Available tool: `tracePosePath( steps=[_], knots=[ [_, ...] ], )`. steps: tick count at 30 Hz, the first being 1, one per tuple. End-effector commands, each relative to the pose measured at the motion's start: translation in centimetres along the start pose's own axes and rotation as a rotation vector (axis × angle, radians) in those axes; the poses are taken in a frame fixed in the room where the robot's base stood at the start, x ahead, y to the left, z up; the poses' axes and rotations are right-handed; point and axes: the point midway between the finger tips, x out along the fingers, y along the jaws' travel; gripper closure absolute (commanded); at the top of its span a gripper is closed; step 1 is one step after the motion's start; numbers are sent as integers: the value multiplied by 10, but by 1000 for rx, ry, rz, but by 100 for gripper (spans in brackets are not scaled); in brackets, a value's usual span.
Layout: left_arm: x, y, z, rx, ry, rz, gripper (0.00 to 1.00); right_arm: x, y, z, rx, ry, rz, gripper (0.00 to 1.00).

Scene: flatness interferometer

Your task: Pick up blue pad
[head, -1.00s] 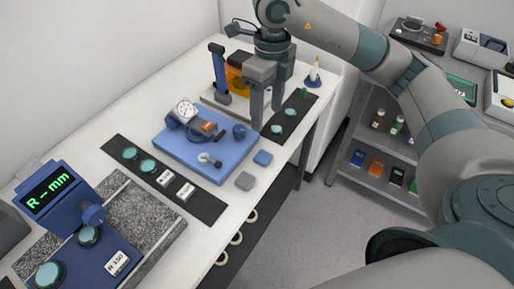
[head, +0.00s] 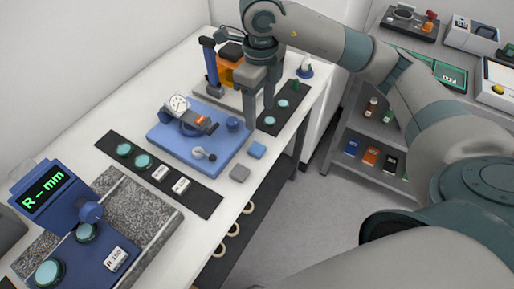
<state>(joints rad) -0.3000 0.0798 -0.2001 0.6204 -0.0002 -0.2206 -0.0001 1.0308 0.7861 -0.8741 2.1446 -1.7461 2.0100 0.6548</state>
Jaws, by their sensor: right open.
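The blue pad (head: 257,150) is a small flat blue block on the white table, near its right edge. It lies just right of the blue base plate (head: 190,154) and behind a grey pad (head: 240,173). My right gripper (head: 260,122) points down with its two fingers apart and nothing between them. In the picture its fingertips are just above and behind the blue pad, beside the blue base plate's far right corner. I cannot tell their exact height. My left gripper is not in view.
A black strip with green discs (head: 283,103) lies behind the gripper. A granite block (head: 140,213) and R-mm display (head: 45,187) are at the front left. Shelves (head: 352,130) stand right, beyond a floor gap.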

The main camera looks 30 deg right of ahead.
Motion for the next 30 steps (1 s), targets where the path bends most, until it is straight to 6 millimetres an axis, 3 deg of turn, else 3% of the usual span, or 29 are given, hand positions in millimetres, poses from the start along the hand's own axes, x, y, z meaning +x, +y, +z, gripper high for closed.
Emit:
tracePosePath(
  steps=[21,30],
  knots=[
    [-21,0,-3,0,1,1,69,83,1,0,1,2,1,44],
    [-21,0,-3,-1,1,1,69,89,0,0,0,0,0,44]
  ],
)
